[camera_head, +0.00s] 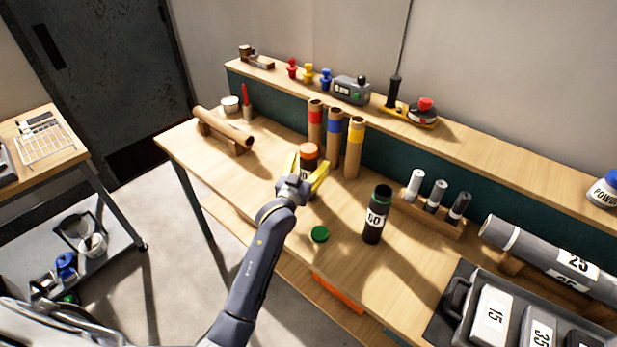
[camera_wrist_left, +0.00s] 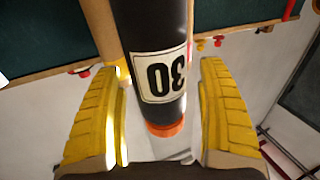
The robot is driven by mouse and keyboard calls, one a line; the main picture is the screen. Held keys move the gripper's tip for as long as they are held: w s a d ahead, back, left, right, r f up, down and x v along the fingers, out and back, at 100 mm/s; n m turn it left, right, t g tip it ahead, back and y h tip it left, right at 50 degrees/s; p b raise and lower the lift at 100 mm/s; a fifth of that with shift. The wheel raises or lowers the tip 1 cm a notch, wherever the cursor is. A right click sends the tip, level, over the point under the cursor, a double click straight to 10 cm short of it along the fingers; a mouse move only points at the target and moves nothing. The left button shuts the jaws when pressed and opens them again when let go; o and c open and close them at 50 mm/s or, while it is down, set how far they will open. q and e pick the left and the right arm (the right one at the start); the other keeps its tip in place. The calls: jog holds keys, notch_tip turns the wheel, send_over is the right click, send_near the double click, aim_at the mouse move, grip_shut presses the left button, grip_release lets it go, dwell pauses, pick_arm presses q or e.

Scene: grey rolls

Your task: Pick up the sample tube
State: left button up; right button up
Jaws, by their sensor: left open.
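A black tube with an orange cap (camera_head: 308,150) stands upright on the workbench. In the left wrist view the black tube (camera_wrist_left: 150,35) shows a white label reading 30, upside down in the picture, with its orange cap towards the bottom. My left gripper (camera_head: 307,170) is open, with one yellow finger on each side of this tube. In the left wrist view gaps show between the tube and both fingers (camera_wrist_left: 163,90). The tube's lower part is hidden behind the gripper in the head view. My right gripper is not in view.
A black tube labelled 60 (camera_head: 376,215) stands to the right, with a loose green cap (camera_head: 320,233) near it. Banded cardboard tubes (camera_head: 334,138) stand just behind the gripper. A rack of small cylinders (camera_head: 432,213) and a dark tray (camera_head: 453,298) are further right.

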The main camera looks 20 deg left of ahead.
pick_arm(q)
jog(key=shift+c, duration=0.3)
grip_shut()
dwell(0.3)
